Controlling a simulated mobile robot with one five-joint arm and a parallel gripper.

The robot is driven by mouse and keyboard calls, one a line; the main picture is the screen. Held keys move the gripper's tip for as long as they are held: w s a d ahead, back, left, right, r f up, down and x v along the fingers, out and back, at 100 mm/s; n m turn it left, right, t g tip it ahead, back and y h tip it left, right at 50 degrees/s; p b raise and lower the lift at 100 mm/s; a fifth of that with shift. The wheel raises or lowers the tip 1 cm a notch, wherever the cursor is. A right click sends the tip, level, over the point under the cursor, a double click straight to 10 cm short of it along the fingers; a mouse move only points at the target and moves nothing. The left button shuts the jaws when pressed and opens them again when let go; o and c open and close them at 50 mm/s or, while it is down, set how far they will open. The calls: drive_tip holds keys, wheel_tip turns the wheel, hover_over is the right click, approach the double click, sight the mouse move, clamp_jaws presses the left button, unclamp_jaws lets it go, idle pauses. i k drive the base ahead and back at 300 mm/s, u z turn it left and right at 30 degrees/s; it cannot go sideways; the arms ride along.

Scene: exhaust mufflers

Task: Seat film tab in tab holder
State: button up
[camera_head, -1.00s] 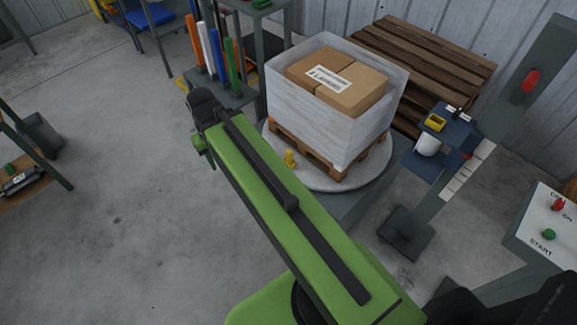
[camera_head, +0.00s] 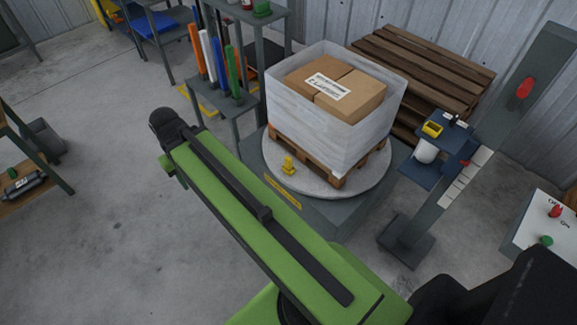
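A box load wrapped in whitish film (camera_head: 318,127) stands on a wooden pallet on a round turntable (camera_head: 375,187). A small yellow piece (camera_head: 288,166) sits on the turntable's front left rim; I cannot tell whether it is the tab holder. A blue carriage (camera_head: 428,169) beside the mast carries a white roll (camera_head: 427,150) and a yellow part (camera_head: 432,128). I cannot make out the film tab. My green arm reaches to the upper left over the floor, apart from the turntable. My gripper is not visible beyond the arm's dark end.
A grey stand (camera_head: 242,104) with orange, white, blue and green rolls is left of the turntable. Open floor (camera_head: 90,230) lies left.

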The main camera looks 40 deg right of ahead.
sight(426, 168)
drive_tip(key=i, duration=0.95)
drive_tip(key=u, duration=0.05)
